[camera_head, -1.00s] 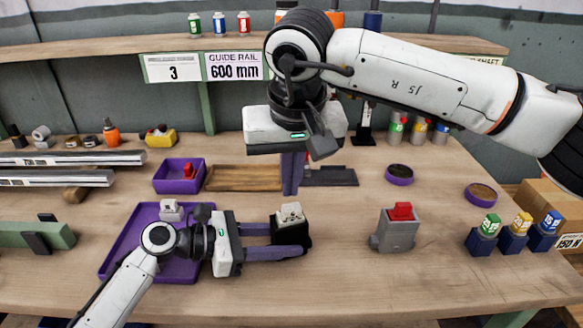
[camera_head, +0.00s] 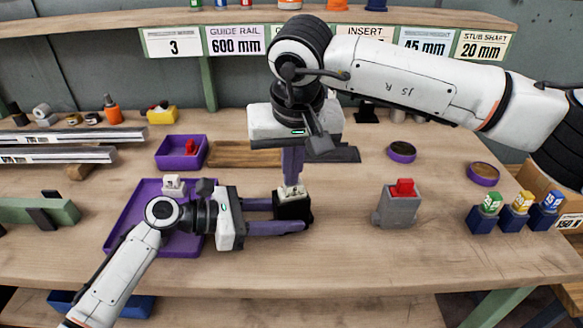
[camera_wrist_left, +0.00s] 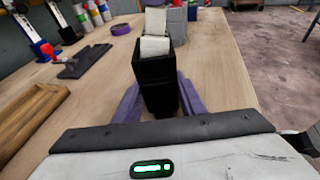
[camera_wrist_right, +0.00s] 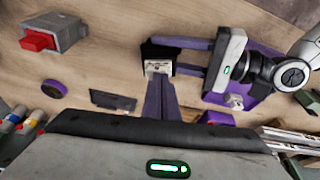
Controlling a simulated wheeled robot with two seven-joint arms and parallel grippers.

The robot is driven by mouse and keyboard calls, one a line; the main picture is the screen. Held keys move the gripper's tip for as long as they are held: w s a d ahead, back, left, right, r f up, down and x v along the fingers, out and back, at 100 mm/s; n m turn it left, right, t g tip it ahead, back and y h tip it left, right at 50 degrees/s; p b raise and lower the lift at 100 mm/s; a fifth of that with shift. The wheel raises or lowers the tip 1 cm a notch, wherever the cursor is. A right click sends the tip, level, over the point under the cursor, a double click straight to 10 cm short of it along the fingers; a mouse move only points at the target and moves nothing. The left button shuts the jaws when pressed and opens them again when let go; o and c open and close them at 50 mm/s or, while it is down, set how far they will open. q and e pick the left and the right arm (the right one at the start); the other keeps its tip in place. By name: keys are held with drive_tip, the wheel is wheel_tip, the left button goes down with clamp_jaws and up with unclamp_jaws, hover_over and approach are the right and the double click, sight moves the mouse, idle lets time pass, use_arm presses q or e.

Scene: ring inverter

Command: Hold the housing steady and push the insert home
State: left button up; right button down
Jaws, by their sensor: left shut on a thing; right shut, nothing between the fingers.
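The black housing (camera_head: 296,214) stands upright on the table, with the pale insert (camera_head: 291,193) in its top and partly sticking out. My left gripper (camera_head: 288,217) is shut on the housing, one purple finger on each side. The left wrist view shows the housing (camera_wrist_left: 157,82) between the fingers and the pale insert (camera_wrist_left: 155,46) above its rim. My right gripper (camera_head: 291,184) points down, shut and empty, its fingertips at the insert's top. In the right wrist view the fingertips overlap the insert (camera_wrist_right: 158,66); whether they press on it I cannot tell.
A grey block with a red top (camera_head: 396,207) stands to the right. A purple tray (camera_head: 122,217) with a pale part lies behind my left gripper; a smaller purple bin (camera_head: 168,158) holds a red part. Coloured containers (camera_head: 520,212) stand far right. Table in front is clear.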

drive_tip(key=shift+f, duration=0.65)
drive_tip(key=shift+d+f, duration=0.1)
drive_tip(key=shift+f, duration=0.1)
use_arm(q)
drive_tip(key=shift+s, duration=0.1)
use_arm(e)
drive_tip(key=shift+s+f, duration=0.15)
drive_tip(key=shift+f, duration=0.15)
drive_tip(key=shift+r, duration=2.1)
drive_tip(key=v, duration=1)
drive_tip(key=shift+s+r, duration=0.25)
drive_tip(key=shift+r, duration=0.05)
use_arm(q)
drive_tip(key=shift+f, duration=0.1)
